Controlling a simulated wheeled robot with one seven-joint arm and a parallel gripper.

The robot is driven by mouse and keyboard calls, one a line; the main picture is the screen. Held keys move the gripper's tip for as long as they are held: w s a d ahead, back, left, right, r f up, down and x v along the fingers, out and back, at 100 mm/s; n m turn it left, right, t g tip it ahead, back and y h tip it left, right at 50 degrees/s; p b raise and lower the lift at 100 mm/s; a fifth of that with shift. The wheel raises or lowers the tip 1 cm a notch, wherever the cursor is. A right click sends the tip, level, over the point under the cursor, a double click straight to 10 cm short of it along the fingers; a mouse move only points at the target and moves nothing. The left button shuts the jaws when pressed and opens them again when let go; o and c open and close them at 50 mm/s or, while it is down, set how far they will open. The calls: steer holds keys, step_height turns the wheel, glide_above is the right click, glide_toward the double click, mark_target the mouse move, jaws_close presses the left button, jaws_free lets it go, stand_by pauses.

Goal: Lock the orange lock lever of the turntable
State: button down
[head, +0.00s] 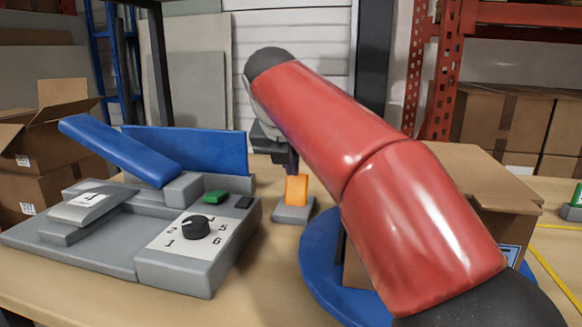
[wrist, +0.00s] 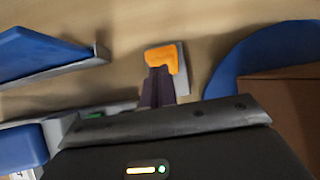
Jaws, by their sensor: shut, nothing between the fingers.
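The orange lock lever (head: 296,189) stands on a small grey base (head: 293,212) between the grey dispenser and the blue turntable (head: 319,240). My gripper (head: 291,168) is just behind and above the lever in the head view, pointing down, and partly hidden by my red arm. In the wrist view the shut fingers (wrist: 158,72) overlap the lower left of the orange lever (wrist: 166,56). They look close to it or touching; I cannot tell which. The turntable (wrist: 225,68) lies to the right, with a cardboard box (wrist: 285,105) on it.
A grey dispenser (head: 180,285) with a numbered dial (head: 195,227), a green button (head: 215,197) and a blue arm (head: 118,150) fills the left. Open cardboard boxes (head: 45,130) stand at the far left. Yellow tape (head: 556,268) marks the table at right.

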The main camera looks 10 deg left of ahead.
steer(key=v, duration=0.7)
steer(key=shift+s+r, duration=0.25)
steer(key=shift+r, duration=0.1)
